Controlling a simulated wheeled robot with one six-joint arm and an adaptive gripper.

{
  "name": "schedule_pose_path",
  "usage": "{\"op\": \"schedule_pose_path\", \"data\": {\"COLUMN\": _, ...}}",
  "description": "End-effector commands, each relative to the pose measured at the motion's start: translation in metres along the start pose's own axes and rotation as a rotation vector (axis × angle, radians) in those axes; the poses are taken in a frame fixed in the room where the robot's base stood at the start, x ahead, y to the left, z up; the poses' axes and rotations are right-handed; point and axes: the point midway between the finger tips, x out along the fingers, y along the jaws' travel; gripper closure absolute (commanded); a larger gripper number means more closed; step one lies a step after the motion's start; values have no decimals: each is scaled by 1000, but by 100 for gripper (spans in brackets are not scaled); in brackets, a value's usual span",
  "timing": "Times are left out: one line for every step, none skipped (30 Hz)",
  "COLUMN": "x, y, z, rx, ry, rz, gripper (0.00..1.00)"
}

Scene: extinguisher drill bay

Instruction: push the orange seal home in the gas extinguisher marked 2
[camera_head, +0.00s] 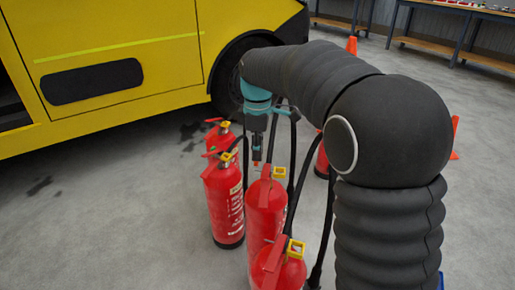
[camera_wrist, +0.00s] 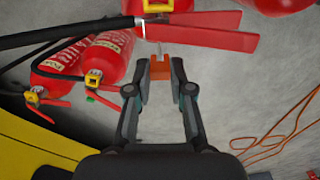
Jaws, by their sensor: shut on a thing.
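My gripper (camera_wrist: 160,75) is shut on the orange seal (camera_wrist: 160,68), a small block with a thin pin pointing away from the fingers. In the wrist view the pin's tip is close to the red lever (camera_wrist: 205,30) and yellow collar (camera_wrist: 158,6) of the nearest extinguisher; whether it touches or enters cannot be told. In the head view my gripper (camera_head: 256,160) hangs just above the head of the middle red extinguisher (camera_head: 265,212). No number 2 can be read, so I cannot tell which extinguisher bears it.
More red extinguishers (camera_head: 226,205) stand behind and left, and one (camera_head: 278,272) in front. Black hoses hang beside them. A yellow vehicle (camera_head: 110,65) fills the left. Orange cones (camera_head: 352,45) stand beyond my arm. An orange cord (camera_wrist: 280,130) lies on the floor.

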Motion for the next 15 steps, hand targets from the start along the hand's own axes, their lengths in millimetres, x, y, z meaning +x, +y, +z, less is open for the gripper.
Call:
{"op": "schedule_pose_path", "data": {"x": 4, "y": 0, "z": 0, "rx": 0, "ry": 0, "rz": 0, "gripper": 100}}
{"op": "schedule_pose_path", "data": {"x": 5, "y": 0, "z": 0, "rx": 0, "ry": 0, "rz": 0, "gripper": 100}}
{"op": "schedule_pose_path", "data": {"x": 6, "y": 0, "z": 0, "rx": 0, "ry": 0, "rz": 0, "gripper": 100}}
{"op": "schedule_pose_path", "data": {"x": 7, "y": 0, "z": 0, "rx": 0, "ry": 0, "rz": 0, "gripper": 100}}
{"op": "schedule_pose_path", "data": {"x": 8, "y": 0, "z": 0, "rx": 0, "ry": 0, "rz": 0, "gripper": 100}}
{"op": "schedule_pose_path", "data": {"x": 9, "y": 0, "z": 0, "rx": 0, "ry": 0, "rz": 0, "gripper": 100}}
{"op": "schedule_pose_path", "data": {"x": 10, "y": 0, "z": 0, "rx": 0, "ry": 0, "rz": 0, "gripper": 100}}
{"op": "schedule_pose_path", "data": {"x": 11, "y": 0, "z": 0, "rx": 0, "ry": 0, "rz": 0, "gripper": 100}}
{"op": "schedule_pose_path", "data": {"x": 13, "y": 0, "z": 0, "rx": 0, "ry": 0, "rz": 0, "gripper": 100}}
{"op": "schedule_pose_path", "data": {"x": 14, "y": 0, "z": 0, "rx": -1, "ry": 0, "rz": 0, "gripper": 100}}
{"op": "schedule_pose_path", "data": {"x": 15, "y": 0, "z": 0, "rx": -1, "ry": 0, "rz": 0, "gripper": 100}}
{"op": "schedule_pose_path", "data": {"x": 16, "y": 0, "z": 0, "rx": -1, "ry": 0, "rz": 0, "gripper": 100}}
{"op": "schedule_pose_path", "data": {"x": 17, "y": 0, "z": 0, "rx": -1, "ry": 0, "rz": 0, "gripper": 100}}
{"op": "schedule_pose_path", "data": {"x": 18, "y": 0, "z": 0, "rx": -1, "ry": 0, "rz": 0, "gripper": 100}}
{"op": "schedule_pose_path", "data": {"x": 19, "y": 0, "z": 0, "rx": -1, "ry": 0, "rz": -1, "gripper": 100}}
